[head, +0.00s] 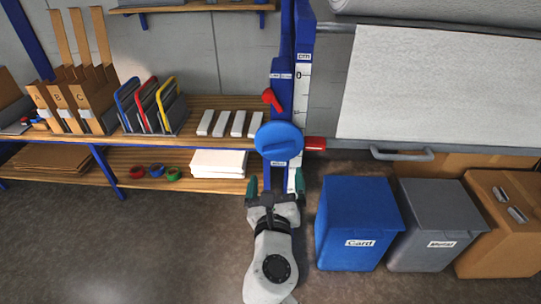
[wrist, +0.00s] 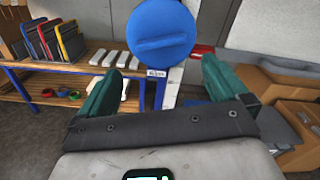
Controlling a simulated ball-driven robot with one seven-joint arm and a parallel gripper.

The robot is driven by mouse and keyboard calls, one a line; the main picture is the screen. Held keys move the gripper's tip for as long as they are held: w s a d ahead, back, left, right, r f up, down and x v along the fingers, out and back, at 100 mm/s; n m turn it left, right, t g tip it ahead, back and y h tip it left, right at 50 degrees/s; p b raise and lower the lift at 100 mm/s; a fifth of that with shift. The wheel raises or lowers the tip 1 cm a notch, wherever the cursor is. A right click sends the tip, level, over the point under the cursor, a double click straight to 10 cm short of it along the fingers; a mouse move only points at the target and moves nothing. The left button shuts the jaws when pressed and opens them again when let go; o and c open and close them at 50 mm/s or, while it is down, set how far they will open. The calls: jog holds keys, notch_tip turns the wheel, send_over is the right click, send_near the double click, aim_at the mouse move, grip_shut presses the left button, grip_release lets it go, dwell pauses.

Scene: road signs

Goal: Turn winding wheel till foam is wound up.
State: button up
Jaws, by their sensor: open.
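The winding wheel (head: 280,144) is a blue disc with a raised bar across its face, mounted on a blue post. It also shows in the wrist view (wrist: 161,40), where the bar lies nearly level. The foam (head: 433,85) is a pale grey sheet hanging at the right, below a roll (head: 440,8) at the top edge. My gripper (head: 272,183) has green fingers spread wide and empty. It is below and in front of the wheel, apart from it. In the wrist view the fingers (wrist: 158,82) stand either side of the post below the wheel.
A red lever (head: 271,100) and a white scale (head: 299,85) sit above the wheel, and a red block (head: 315,143) beside it. A blue Card bin (head: 357,220), a grey bin (head: 432,225) and cardboard boxes stand at right. Shelves (head: 180,145) with folders are at left. The floor in front is clear.

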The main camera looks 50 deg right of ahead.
aim_at(278, 152)
jog(key=x, duration=0.9)
jog(key=shift+d+p, duration=0.25)
jog(key=shift+p, duration=0.15)
jog(key=shift+c, duration=0.5)
jog(key=c, duration=0.6)
